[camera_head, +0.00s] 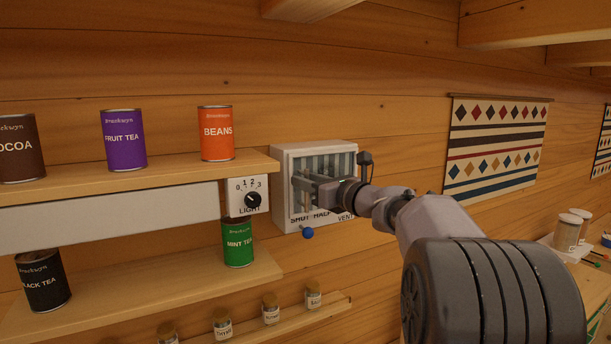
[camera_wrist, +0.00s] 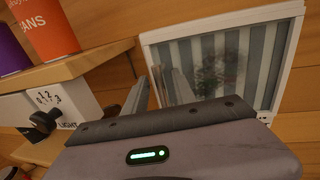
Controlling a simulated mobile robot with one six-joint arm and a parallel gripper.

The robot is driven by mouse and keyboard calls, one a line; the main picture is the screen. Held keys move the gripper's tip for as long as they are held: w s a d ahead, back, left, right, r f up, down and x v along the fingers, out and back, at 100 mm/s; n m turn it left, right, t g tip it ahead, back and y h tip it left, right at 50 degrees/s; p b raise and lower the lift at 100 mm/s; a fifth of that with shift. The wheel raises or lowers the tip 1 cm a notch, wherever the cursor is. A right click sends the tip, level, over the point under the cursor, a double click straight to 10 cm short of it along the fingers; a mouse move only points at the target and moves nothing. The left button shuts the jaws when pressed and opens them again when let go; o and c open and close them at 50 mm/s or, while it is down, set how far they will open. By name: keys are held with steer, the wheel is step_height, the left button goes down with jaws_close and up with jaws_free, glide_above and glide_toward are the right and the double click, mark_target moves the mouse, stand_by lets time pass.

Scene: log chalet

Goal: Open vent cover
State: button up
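The vent (camera_head: 283,160) is a white framed box on the log wall with upright grey and pale slats; it also fills the upper right of the wrist view (camera_wrist: 148,38). A blue knob (camera_head: 308,232) sits at its lower edge, below the lettering SHUT. A dark blurred patch shows on the slats in the wrist view.
Left of the vent are a LIGHT dial (camera_head: 249,198) and an upper shelf (camera_head: 150,180) with cans, including the orange BEANS can (camera_head: 217,135). The MINT TEA can (camera_head: 238,243) stands on the lower shelf. Spice jars (camera_head: 271,308) line a small shelf below.

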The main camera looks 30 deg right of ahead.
steer(key=shift+w, duration=0.35)
steer(key=shift+s, duration=0.15)
jaws_close()
stand_by(1.0)
